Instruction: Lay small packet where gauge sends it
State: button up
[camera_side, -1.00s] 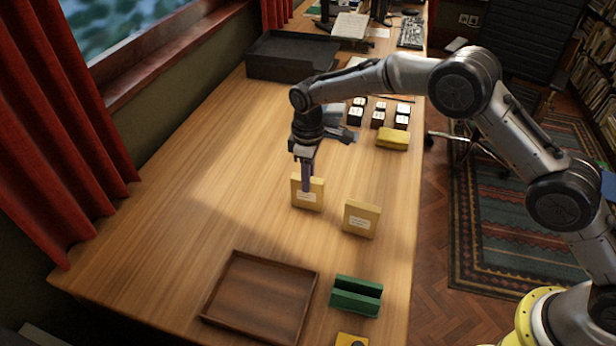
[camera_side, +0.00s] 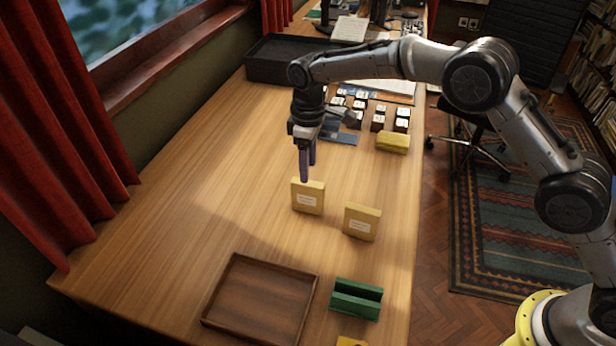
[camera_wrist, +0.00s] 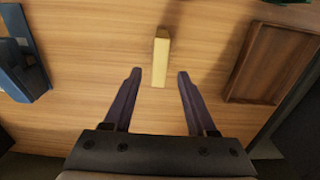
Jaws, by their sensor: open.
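A yellow packet (camera_side: 307,197) with a white label stands upright near the middle of the desk. My gripper (camera_side: 307,172) is open just above it. In the wrist view, the top edge of a packet (camera_wrist: 160,60) shows beyond and between my spread fingertips (camera_wrist: 160,75). A second upright labelled packet (camera_side: 361,222) stands to the right and nearer the camera. A yellow block-like item (camera_side: 393,142) lies farther back. I cannot tell which is the small packet. A green slotted block (camera_side: 356,298), possibly the gauge, stands at the front right.
A brown wooden tray (camera_side: 262,300) lies at the front; it shows in the wrist view (camera_wrist: 270,65) at right. Small dark blocks with white tops (camera_side: 378,122) and a blue item (camera_side: 340,133) lie behind my gripper. A black tray (camera_side: 285,60) is farther back. The left desk is clear.

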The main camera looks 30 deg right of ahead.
jog(key=shift+r, duration=3.35)
jog(key=s+d+r+m+t, duration=0.3)
jog(key=s+d+r+m, duration=0.1)
jog(key=s+d+r, duration=1.05)
jog(key=s+d+f+m+t, duration=0.1)
jog(key=s+d+f+m, duration=0.1)
jog(key=s, duration=0.9)
jog(key=s+d+f+m+t, duration=0.1)
jog(key=s+d+f+m, duration=0.1)
jog(key=s, duration=1)
jog(key=shift+s+d+m+t, duration=0.3)
jog(key=shift+d+m, duration=0.2)
jog(key=shift+d, duration=0.5)
